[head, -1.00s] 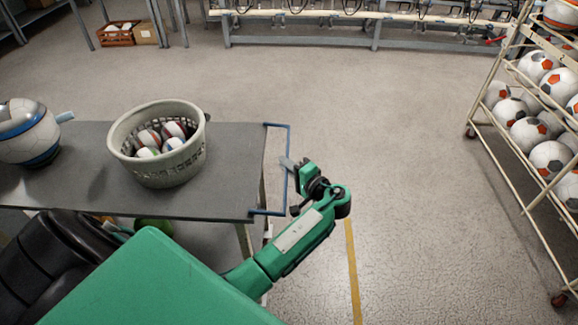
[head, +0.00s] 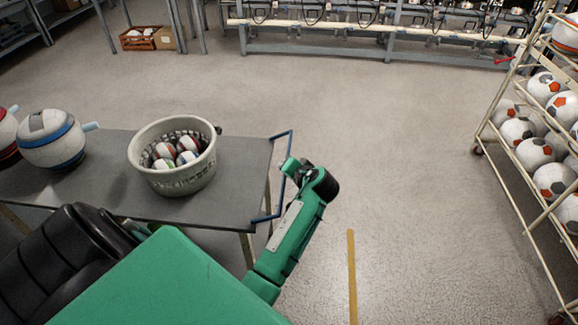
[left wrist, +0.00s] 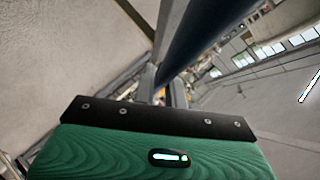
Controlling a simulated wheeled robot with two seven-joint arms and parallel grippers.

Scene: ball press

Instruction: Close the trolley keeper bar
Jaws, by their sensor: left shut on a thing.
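My left gripper (head: 291,166) is at the right end of the grey table-like cart (head: 75,188), at its blue bar handle (head: 284,180). The gripper is shut on the blue bar. In the left wrist view a dark blue tube (left wrist: 203,35) passes very close above the gripper (left wrist: 162,95); the fingertips are small and hard to make out. A white wire rack trolley (head: 487,128) full of footballs (head: 535,153) stands at the right, apart from the gripper. I cannot make out a separate keeper bar on it. My right gripper is not in view.
A pale basket (head: 172,187) of small balls stands on the cart, with a ball-shaped pot (head: 52,140) left of it. A workbench (head: 380,32) runs along the back. The floor (head: 400,130) between cart and rack is clear, with a yellow line (head: 351,275).

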